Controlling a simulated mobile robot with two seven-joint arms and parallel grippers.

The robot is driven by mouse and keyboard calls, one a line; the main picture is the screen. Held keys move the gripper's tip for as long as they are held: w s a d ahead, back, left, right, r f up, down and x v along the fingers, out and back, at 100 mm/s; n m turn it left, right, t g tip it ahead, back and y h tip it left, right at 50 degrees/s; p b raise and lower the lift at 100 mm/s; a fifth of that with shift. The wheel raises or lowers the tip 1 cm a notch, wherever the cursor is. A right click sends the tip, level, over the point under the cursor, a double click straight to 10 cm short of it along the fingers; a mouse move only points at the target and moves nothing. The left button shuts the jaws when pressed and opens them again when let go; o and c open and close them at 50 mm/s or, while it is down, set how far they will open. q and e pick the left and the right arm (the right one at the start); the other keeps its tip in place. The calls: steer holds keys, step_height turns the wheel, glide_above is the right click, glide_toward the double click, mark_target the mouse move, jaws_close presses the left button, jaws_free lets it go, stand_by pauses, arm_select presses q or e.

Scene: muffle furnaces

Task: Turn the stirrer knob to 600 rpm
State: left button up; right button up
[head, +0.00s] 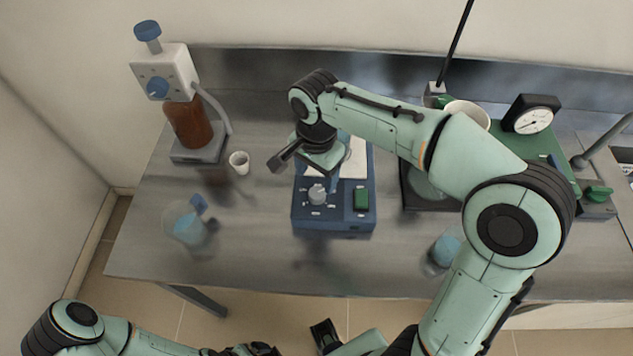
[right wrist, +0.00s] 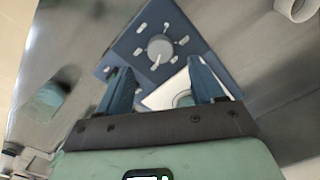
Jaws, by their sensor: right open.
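The blue stirrer (head: 333,222) stands on the grey bench with a round grey knob (head: 317,194) on its front panel, ringed by small white marks. The marks are too small to read. A green switch (head: 361,199) is right of the knob. My right gripper (head: 322,180) is just above and behind the knob. In the right wrist view, the open fingers (right wrist: 158,72) are spread, with the knob (right wrist: 160,48) just beyond their tips, roughly centred between them, apart from both. A pale pointer line shows on the knob. My left arm shows at the bottom left; its gripper is not clearly visible.
A bottle-top dispenser on a brown bottle (head: 190,122), a small white cup (head: 239,162) and a beaker of blue liquid (head: 187,228) stand to the left. Another blue-liquid beaker (head: 445,252) and a dial gauge (head: 532,118) are to the right. Bench in front of the stirrer is clear.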

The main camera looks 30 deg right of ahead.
step_height(320, 180, up, 7)
steer(key=p, duration=0.1)
steer(key=shift+f, duration=0.1)
stand_by(0.6)
